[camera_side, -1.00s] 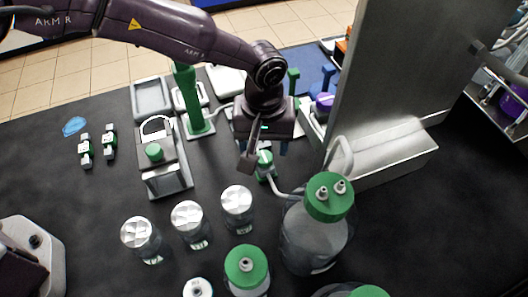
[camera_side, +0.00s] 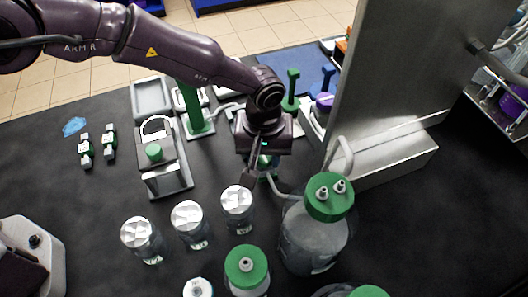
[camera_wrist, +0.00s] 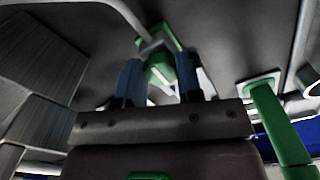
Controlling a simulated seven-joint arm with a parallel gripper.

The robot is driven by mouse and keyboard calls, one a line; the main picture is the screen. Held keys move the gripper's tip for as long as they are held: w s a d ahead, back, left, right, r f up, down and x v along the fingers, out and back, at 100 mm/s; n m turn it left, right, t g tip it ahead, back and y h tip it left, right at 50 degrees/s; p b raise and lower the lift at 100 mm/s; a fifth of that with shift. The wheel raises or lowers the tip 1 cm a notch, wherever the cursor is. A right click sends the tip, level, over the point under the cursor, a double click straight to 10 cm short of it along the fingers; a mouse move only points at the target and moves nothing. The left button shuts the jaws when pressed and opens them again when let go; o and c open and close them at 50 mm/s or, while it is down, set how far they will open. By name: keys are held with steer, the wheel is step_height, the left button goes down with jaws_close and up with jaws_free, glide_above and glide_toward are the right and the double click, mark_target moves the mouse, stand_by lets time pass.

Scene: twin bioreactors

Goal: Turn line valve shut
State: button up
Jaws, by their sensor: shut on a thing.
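The line valve is a small green part on a grey tube; in the side view (camera_side: 269,175) its lower part shows beneath my gripper (camera_side: 262,166), and the rest is hidden behind it. In the wrist view, the green valve (camera_wrist: 160,68) stands between the two blue fingers of my gripper (camera_wrist: 159,77). The fingers are shut on it, one on each side. The grey tube (camera_side: 283,192) runs from the valve toward the large clear bottle with a green cap (camera_side: 327,198). The exact angle of the valve's handle is hard to tell.
Three silver-lidded jars (camera_side: 188,218) stand in front of the valve. A tall grey metal panel (camera_side: 385,80) rises to the right. A green post (camera_side: 192,98) stands behind left, and a green-handled part (camera_side: 291,90) behind right.

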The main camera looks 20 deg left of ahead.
steer(key=shift+m, duration=0.3)
steer(key=m, duration=0.3)
steer(key=shift+a+m, duration=0.1)
steer(key=shift+m, duration=0.3)
steer(key=m, duration=0.4)
steer(key=shift+m, duration=0.3)
steer(key=m, duration=0.4)
steer(key=shift+a, duration=0.15)
steer(key=shift+w+m, duration=0.1)
steer(key=shift+m, duration=2.3)
steer(key=o, duration=0.9)
